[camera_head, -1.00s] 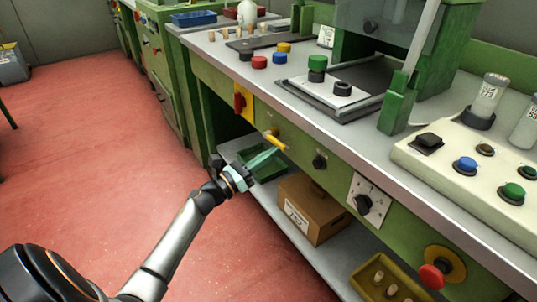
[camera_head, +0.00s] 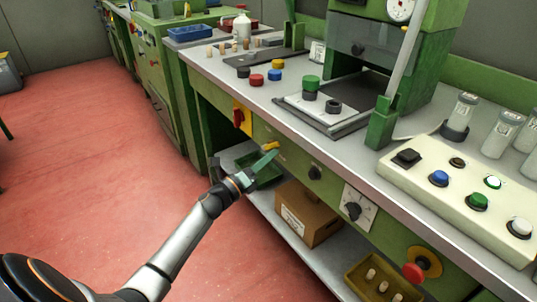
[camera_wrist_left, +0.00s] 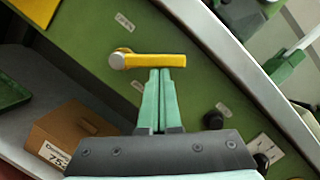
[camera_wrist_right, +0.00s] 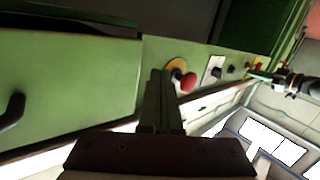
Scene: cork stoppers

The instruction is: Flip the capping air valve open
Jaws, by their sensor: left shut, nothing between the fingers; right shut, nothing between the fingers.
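The air valve has a yellow lever handle (camera_head: 270,146) on the green front panel below the bench top. In the left wrist view the handle (camera_wrist_left: 155,60) runs sideways from its round pivot at the left, slanted relative to the bench edge. My left gripper (camera_head: 273,154) is shut and empty, with its teal fingertips just below the handle. In the left wrist view the fingertips (camera_wrist_left: 160,71) meet the handle's lower edge or nearly so; I cannot tell if they touch. My right gripper (camera_wrist_right: 158,72) is shut and empty, seen only in its wrist view, near the panel.
A red-and-yellow switch (camera_head: 240,117) is left of the valve; a black knob (camera_head: 315,173) is to its right. A green tray (camera_head: 262,174) and a cardboard box (camera_head: 306,214) sit on the shelf below. A red mushroom button (camera_wrist_right: 188,82) is beyond my right fingers.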

